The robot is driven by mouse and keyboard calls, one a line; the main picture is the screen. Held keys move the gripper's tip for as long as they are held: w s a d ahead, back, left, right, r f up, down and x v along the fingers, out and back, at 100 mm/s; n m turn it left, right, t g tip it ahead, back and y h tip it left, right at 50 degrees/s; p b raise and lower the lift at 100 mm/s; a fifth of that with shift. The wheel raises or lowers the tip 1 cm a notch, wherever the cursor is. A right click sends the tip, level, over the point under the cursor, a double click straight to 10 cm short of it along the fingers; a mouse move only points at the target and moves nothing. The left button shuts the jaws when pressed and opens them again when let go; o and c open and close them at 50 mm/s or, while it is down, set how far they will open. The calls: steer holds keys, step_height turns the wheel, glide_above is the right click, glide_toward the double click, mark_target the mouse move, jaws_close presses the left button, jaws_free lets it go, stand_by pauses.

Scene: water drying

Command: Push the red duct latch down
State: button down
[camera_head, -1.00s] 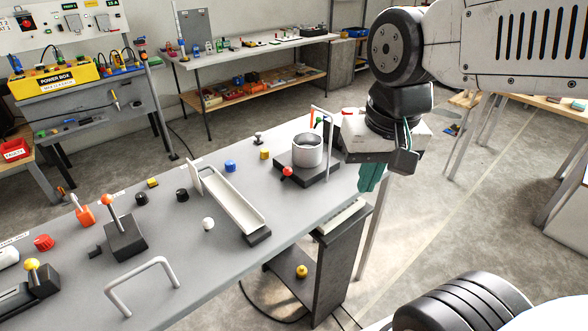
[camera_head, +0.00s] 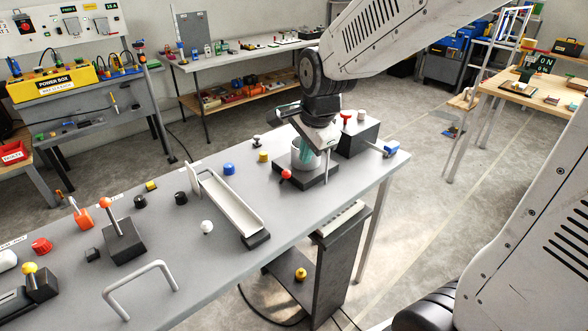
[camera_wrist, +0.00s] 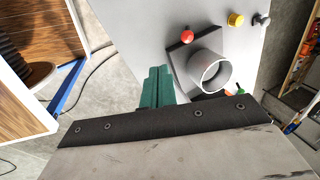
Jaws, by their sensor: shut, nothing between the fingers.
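A short grey open pipe (camera_head: 299,160) stands upright on a black base plate (camera_head: 318,181) on the bench. A red ball knob (camera_head: 286,174) sits at the near left corner of this base; it also shows in the wrist view (camera_wrist: 187,36). I cannot tell which red part is the latch. My gripper (camera_head: 305,153) has teal fingers, shut and empty. They overlap the pipe in the head view; in the wrist view my gripper (camera_wrist: 155,75) is beside the pipe.
A dark box (camera_head: 358,138) with a red handle on top (camera_head: 346,116) and a blue handle (camera_head: 391,149) at its side stand right of the pipe. A white sloped channel (camera_head: 230,200) lies to the left. Yellow (camera_head: 263,157) and blue (camera_head: 229,169) knobs are nearby.

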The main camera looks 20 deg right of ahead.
glide_toward(284, 178)
steer(key=s+f, duration=0.2)
steer(key=s+d+f, duration=0.1)
steer(key=s+f, duration=0.1)
steer(key=shift+s+d+f, duration=0.1)
steer(key=shift+s+f, duration=0.2)
steer(key=shift+f, duration=0.1)
steer(key=w, duration=0.2)
steer(key=shift+w, duration=0.35)
steer(key=shift+w+a+f, duration=0.15)
steer(key=shift+w+a, duration=0.1)
steer(key=shift+w, duration=0.3)
steer(key=shift+d, duration=0.1)
